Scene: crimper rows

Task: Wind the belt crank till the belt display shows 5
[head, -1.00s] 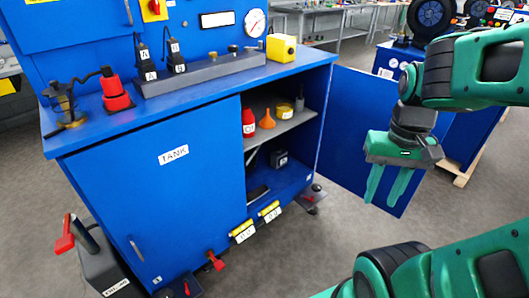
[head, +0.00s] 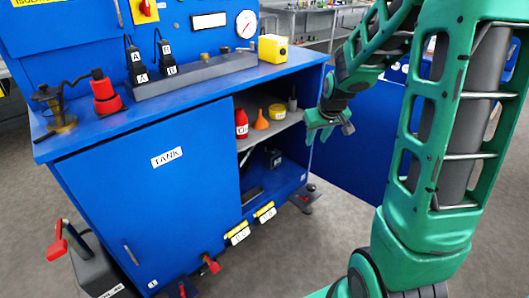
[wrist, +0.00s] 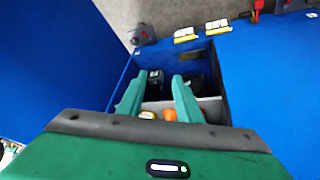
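My gripper (head: 328,128) hangs in front of the open right half of the blue cabinet (head: 110,210). Its two green fingers stand apart in the wrist view (wrist: 155,95), empty, pointing towards the cabinet's opening. Two small white displays with yellow labels sit low on the cabinet front, a left one (head: 238,233) and a right one (head: 265,213); they also show in the wrist view (wrist: 185,34). Their digits are too small to read now, and I cannot tell which is the belt display. A red handle (head: 210,264) stands out below the left display. No belt crank label is readable.
The cabinet shelf holds a red bottle (head: 241,124), an orange funnel (head: 261,119) and a yellow tub (head: 278,111). A dark box (wrist: 155,77) lies inside. The open blue door (head: 362,150) stands right of the opening. A grey box (head: 100,272) with a red lever stands at lower left.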

